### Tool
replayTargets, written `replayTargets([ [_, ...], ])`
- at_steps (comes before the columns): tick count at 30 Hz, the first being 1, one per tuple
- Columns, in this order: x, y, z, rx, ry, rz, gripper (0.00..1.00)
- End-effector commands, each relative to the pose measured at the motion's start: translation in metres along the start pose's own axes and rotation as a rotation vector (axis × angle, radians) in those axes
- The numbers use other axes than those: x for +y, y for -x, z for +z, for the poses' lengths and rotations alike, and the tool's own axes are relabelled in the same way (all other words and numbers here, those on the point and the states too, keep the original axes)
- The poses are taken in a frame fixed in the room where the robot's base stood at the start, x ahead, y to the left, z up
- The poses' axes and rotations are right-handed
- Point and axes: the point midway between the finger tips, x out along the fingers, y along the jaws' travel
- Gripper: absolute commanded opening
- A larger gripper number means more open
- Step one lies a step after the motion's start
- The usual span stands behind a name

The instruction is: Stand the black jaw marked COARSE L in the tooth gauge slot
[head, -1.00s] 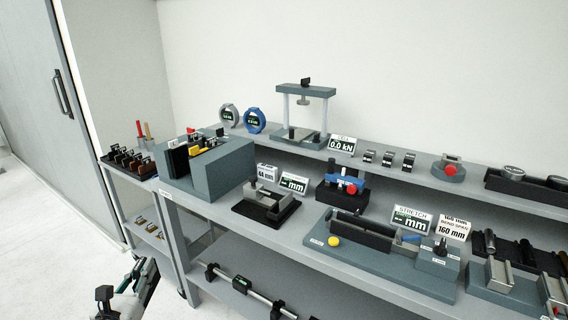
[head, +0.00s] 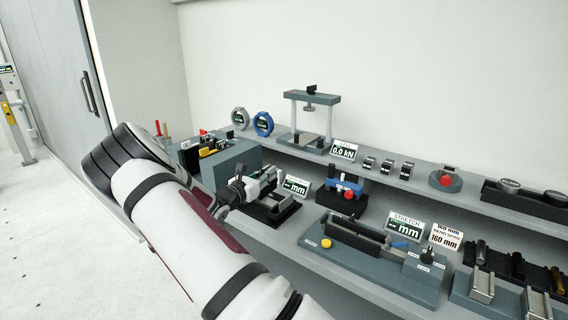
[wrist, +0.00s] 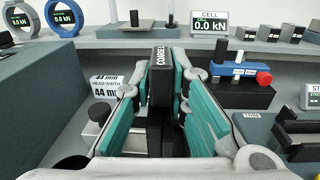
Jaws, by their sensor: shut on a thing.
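My gripper (wrist: 162,85) is shut on a black jaw (wrist: 161,58) between its teal fingers in the wrist view. In the head view my gripper (head: 258,186) is over the bench near the small grey vise-like fixture (head: 270,214), and the jaw is hard to pick out. A blue-topped fixture with a red knob (head: 343,192) stands to the right, also in the wrist view (wrist: 237,74). I cannot tell for sure which fixture is the tooth gauge; no slot shows clearly.
A head width sign (wrist: 106,86) stands left of the held jaw. The stretch fixture (head: 372,252) is at the right front of the bench. A large grey block (head: 236,155) is at the left. A raised shelf (head: 385,175) with a press frame (head: 312,98) runs along the back.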

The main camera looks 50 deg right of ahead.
Motion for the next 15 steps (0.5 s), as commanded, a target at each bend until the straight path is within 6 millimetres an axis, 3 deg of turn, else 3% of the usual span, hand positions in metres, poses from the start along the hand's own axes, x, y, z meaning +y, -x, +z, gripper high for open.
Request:
replayTargets([
  [3,-0.017,-0.029,0.015,-0.012,0.001,-0.034,0.00],
  [6,-0.025,-0.042,0.020,-0.013,0.005,-0.048,0.00],
  [15,-0.029,-0.051,0.023,-0.015,0.007,-0.056,0.00],
])
